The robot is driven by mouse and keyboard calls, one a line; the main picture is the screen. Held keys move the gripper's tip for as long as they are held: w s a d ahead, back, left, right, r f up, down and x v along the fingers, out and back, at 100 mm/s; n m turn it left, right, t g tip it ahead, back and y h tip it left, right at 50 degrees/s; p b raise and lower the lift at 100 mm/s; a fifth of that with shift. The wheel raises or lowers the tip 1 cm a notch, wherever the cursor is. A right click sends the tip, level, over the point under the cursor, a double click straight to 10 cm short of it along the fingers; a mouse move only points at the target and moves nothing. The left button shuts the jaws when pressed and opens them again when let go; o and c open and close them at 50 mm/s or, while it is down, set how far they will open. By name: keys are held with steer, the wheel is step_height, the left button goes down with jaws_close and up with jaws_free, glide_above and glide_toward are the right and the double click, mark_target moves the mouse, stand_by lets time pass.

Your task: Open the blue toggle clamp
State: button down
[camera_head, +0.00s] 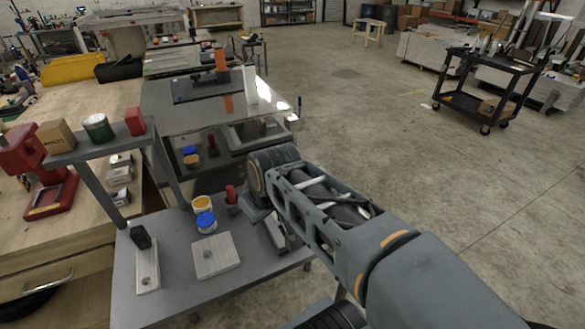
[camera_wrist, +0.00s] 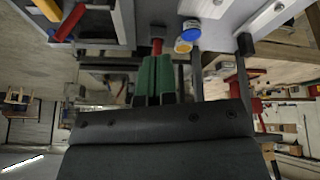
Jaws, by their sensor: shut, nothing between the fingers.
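My gripper shows in the wrist view (camera_wrist: 156,60) as two green fingers close together, with nothing held between them. In the head view my arm hides its fingers. I cannot make out a blue toggle clamp for certain. A small blue-topped pot (camera_head: 206,222) stands on the grey bench (camera_head: 180,300), beside a yellow-topped pot (camera_head: 203,204). Both also show in the wrist view, the blue one (camera_wrist: 191,28) beyond and right of the fingertips. A small red upright piece (camera_head: 231,194) stands nearby; a red piece (camera_wrist: 157,47) shows by the fingertips.
A black-handled fixture on a pale plate (camera_head: 147,277) is at the bench's left. A pale square block (camera_head: 215,256) lies in the middle. Red (camera_wrist: 70,22) and yellow (camera_wrist: 48,9) bars show at the wrist view's upper left.

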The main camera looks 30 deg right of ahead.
steer(key=w+d+f+n+t+b, duration=0.1)
steer(key=w+d+n+b, duration=0.35)
steer(key=d, duration=0.35)
steer(key=w+d+f+n+t+h+b, duration=0.1)
steer(key=w+d+n+b, duration=0.35)
steer(key=d, duration=0.35)
steer(key=w+d+f+n+t+b, duration=0.1)
steer(key=w+d+n+b, duration=0.35)
steer(key=d, duration=0.35)
steer(key=p+x, duration=0.1)
steer(key=x, duration=1.2)
steer(key=shift+d+n, duration=0.3)
steer(key=shift+n, duration=0.15)
steer(key=shift+d+p, duration=0.15)
steer(key=shift+p, duration=0.2)
